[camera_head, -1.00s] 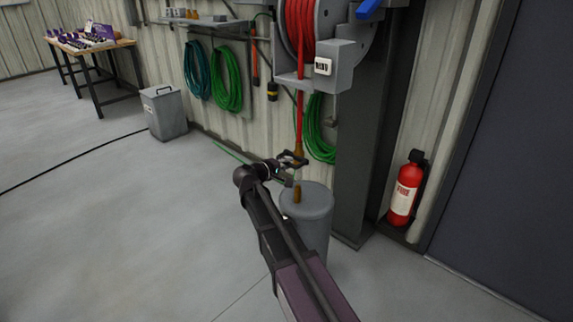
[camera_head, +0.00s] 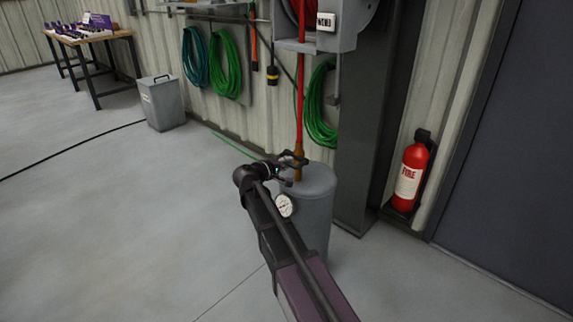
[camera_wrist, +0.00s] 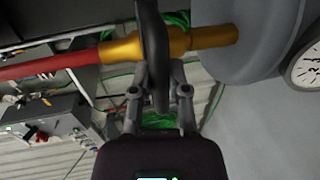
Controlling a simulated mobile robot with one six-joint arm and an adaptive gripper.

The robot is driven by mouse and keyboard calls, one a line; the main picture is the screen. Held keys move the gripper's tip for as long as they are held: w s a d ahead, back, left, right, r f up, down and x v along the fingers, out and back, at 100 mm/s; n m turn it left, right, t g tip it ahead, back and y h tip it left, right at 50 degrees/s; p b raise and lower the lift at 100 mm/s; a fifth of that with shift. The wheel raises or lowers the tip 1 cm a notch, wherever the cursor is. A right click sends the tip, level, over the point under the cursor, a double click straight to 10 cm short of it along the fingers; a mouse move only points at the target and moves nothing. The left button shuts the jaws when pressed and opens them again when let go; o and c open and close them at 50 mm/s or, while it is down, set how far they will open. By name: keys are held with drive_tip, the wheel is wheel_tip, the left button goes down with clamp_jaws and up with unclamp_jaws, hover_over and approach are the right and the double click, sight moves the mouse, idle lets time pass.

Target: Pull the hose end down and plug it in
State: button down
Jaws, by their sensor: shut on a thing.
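The red hose (camera_head: 300,105) hangs down from the reel to its brass end, which my gripper (camera_head: 292,160) is shut around, just above the grey tank (camera_head: 313,215). In the wrist view the red hose (camera_wrist: 50,68) runs in from the left into the brass end (camera_wrist: 120,50), with a dark finger of my gripper (camera_wrist: 155,70) across it. More brass (camera_wrist: 212,37) continues in line to the grey tank (camera_wrist: 250,45). I cannot tell whether the brass pieces are joined; the finger hides part of them.
A white gauge (camera_head: 285,205) is on the tank's side. The reel housing (camera_head: 325,38) is above, with green coiled hose (camera_head: 320,115) behind. A fire extinguisher (camera_head: 411,172) stands to the right, a grey bin (camera_head: 163,103) to the left. The floor at left is open.

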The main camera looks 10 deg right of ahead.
drive_tip(key=shift+f, duration=0.1)
drive_tip(key=c, duration=0.6)
unclamp_jaws()
